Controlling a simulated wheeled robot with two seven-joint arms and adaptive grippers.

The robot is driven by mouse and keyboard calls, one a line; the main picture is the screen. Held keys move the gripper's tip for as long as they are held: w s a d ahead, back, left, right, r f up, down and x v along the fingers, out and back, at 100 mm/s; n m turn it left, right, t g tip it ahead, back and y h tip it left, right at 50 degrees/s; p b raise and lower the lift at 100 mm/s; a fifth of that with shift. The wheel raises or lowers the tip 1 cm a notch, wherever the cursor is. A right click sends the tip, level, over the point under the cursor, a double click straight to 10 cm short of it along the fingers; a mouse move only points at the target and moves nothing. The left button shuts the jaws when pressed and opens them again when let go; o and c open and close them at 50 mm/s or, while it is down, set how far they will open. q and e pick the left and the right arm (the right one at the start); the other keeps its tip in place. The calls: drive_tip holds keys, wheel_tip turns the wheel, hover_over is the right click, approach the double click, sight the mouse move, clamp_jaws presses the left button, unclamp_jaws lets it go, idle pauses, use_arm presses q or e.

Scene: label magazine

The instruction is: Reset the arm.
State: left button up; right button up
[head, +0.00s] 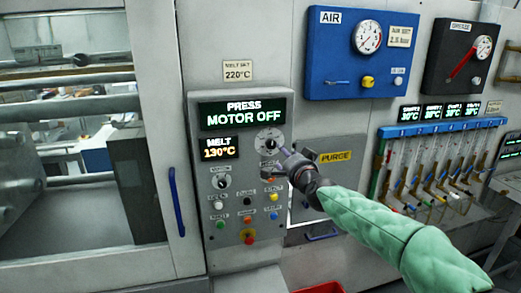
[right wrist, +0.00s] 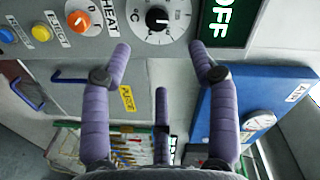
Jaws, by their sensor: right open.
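My right arm, in a green padded sleeve, reaches in from the lower right of the head view. Its gripper (head: 282,160) is in front of the right side of the press control panel (head: 207,180), near the round dial (head: 268,141). In the right wrist view the gripper (right wrist: 160,50) has its purple fingers spread apart with nothing between them. The dial (right wrist: 157,19) lies beyond the gap between the fingers. Whether a fingertip touches the panel cannot be told. The panel display reads PRESS MOTOR OFF and melt 130°C. My left gripper is not in view.
A blue AIR box (head: 330,75) with a gauge hangs above right of my gripper. A yellow PURGE label (head: 336,156) is just behind my arm. A blue rack (head: 440,129) of tubes stands at the right. A blue door handle (head: 176,202) is left of the panel.

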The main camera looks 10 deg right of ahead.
drive_tip(key=a+f+n+g+b, duration=0.1)
drive_tip(key=a+f+g, duration=0.1)
drive_tip(key=f, duration=1)
drive_tip(key=a+f+n+g, duration=0.1)
drive_tip(key=a+f+g, duration=0.1)
drive_tip(key=f, duration=1)
drive_tip(key=s+a+f+n+g+y, duration=0.15)
drive_tip(key=s+f, duration=0.25)
drive_tip(key=f, duration=0.6)
drive_tip(key=s+a+f+n+g, duration=0.1)
drive_tip(key=s+f+g, duration=0.2)
drive_tip(key=f, duration=0.7)
drive_tip(key=s+a+f+n+g, duration=0.1)
drive_tip(key=s+a+f+g, duration=0.1)
drive_tip(key=s+f, duration=0.6)
drive_tip(key=s+a+f+n+g+y+b, duration=0.1)
drive_tip(key=s+a+f+n+g, duration=0.1)
drive_tip(key=s+f, duration=0.6)
drive_tip(key=s+a+f+n+g+y+b, duration=0.1)
drive_tip(key=s+a+f+g, duration=0.3)
drive_tip(key=s, duration=1.4)
wheel_tip(320, 180, down, 4)
drive_tip(key=shift+f, duration=0.25)
drive_tip(key=shift+n, duration=0.25)
drive_tip(key=shift+c, duration=0.4)
